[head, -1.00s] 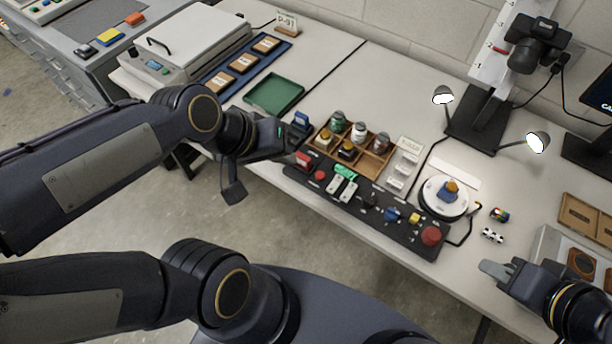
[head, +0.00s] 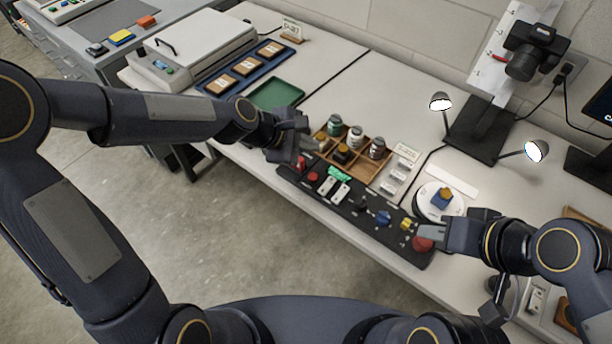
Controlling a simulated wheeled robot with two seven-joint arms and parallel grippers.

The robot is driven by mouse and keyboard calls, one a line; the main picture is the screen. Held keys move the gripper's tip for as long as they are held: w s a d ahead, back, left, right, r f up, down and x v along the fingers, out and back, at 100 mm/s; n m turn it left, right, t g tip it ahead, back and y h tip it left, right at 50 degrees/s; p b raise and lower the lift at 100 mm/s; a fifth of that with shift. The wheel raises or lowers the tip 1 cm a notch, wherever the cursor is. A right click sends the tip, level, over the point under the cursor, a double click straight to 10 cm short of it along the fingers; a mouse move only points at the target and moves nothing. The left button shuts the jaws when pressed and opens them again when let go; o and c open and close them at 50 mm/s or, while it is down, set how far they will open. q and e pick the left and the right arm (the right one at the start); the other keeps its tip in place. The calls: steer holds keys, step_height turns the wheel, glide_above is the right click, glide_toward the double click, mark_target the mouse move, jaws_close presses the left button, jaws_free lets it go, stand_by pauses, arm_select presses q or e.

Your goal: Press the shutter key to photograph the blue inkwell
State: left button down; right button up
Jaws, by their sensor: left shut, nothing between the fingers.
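The blue inkwell (head: 442,199), with an orange-brown top, stands on a round white turntable (head: 427,211) at the right of the table. A black camera (head: 533,52) on a stand is above and behind it. A long black control panel (head: 345,208) with several keys and knobs lies along the front edge; I cannot read which key is the shutter. My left gripper (head: 306,150) is shut and empty, above the panel's left end by the wooden rack. My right gripper (head: 428,233) is at the panel's right end, just over the red round button (head: 421,244), partly hiding the turntable; its jaw opening is unclear.
A wooden rack (head: 371,171) of small bottles stands behind the panel. Two lamps (head: 440,102) flank the camera stand base (head: 482,128). A green tray (head: 275,93) and a blue tray (head: 232,88) lie farther left. The table behind the rack is clear.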

mark_target(309, 177)
arm_select(q)
step_height(309, 177, down, 9)
steer(key=b, duration=0.7)
steer(key=shift+r+b, duration=0.1)
steer(key=shift+b, duration=0.25)
stand_by(1.7)
steer(key=shift+f+b, duration=0.35)
steer(key=shift+f, duration=0.05)
steer(key=shift+f+b, duration=0.4)
steer(key=shift+f, duration=0.05)
stand_by(0.5)
stand_by(0.3)
steer(key=shift+r+p, duration=0.8)
steer(key=shift+r, duration=0.1)
